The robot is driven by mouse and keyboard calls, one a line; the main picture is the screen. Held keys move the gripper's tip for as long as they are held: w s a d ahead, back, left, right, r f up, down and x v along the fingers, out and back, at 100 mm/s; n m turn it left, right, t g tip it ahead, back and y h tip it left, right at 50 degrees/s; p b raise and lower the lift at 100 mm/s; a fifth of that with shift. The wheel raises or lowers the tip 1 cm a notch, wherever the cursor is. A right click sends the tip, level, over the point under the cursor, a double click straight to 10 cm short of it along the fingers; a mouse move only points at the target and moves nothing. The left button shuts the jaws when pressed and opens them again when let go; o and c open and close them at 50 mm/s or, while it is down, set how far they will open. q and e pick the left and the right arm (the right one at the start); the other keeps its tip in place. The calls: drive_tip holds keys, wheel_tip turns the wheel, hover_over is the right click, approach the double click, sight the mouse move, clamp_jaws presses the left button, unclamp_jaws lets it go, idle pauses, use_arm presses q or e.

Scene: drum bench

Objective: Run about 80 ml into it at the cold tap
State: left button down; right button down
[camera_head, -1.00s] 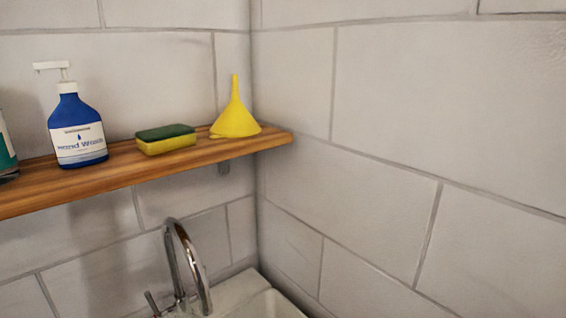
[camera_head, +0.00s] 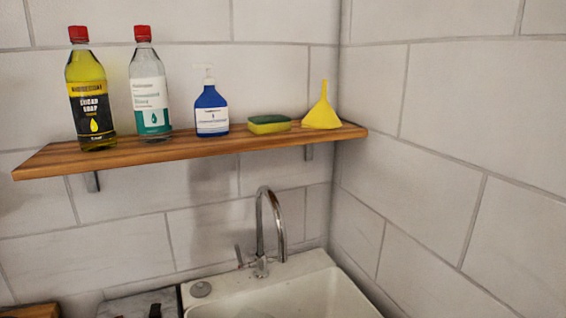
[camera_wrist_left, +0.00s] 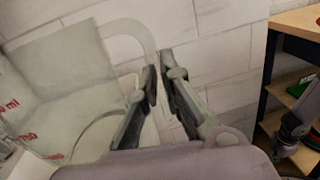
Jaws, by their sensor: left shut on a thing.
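A clear measuring jug (camera_wrist_left: 62,75) with red markings fills the left of the left wrist view. I make out no water in it. My left gripper (camera_wrist_left: 160,82) is shut on the jug's handle (camera_wrist_left: 146,38), on the jug's right side in that view. A chrome tap (camera_head: 261,225) with a curved spout stands at the back of the white sink (camera_head: 318,295) in the head view. A small lever (camera_head: 239,255) is at the tap's left side. No stream shows under the spout. Neither the jug nor a gripper shows in the head view.
A wooden shelf (camera_head: 60,160) above the tap bears a yellow bottle (camera_head: 90,95), a clear bottle (camera_head: 150,90), a blue pump bottle (camera_head: 211,110), a sponge (camera_head: 269,124) and a yellow funnel (camera_head: 322,112). A tiled wall closes the right side.

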use_arm(q)
drive_tip(key=a+f+m+g, duration=0.1)
drive_tip(key=a+f, duration=0.5)
drive_tip(key=a, duration=0.2)
drive_tip(key=shift+w+r+n+t+y, duration=1.9)
drive_tip(key=shift+r+n+t+y, duration=1.2)
drive_tip(key=shift+n+t, duration=1.65)
drive_tip(key=s+a+n+t+y, duration=0.1)
drive_tip(key=a+n+t+y, duration=0.4)
drive_tip(key=a+y, duration=0.4)
drive_tip(key=shift+s+n+y, duration=0.2)
drive_tip(key=shift+n+y, duration=0.45)
drive_tip(key=shift+y, duration=0.25)
drive_tip(key=shift+d, duration=0.1)
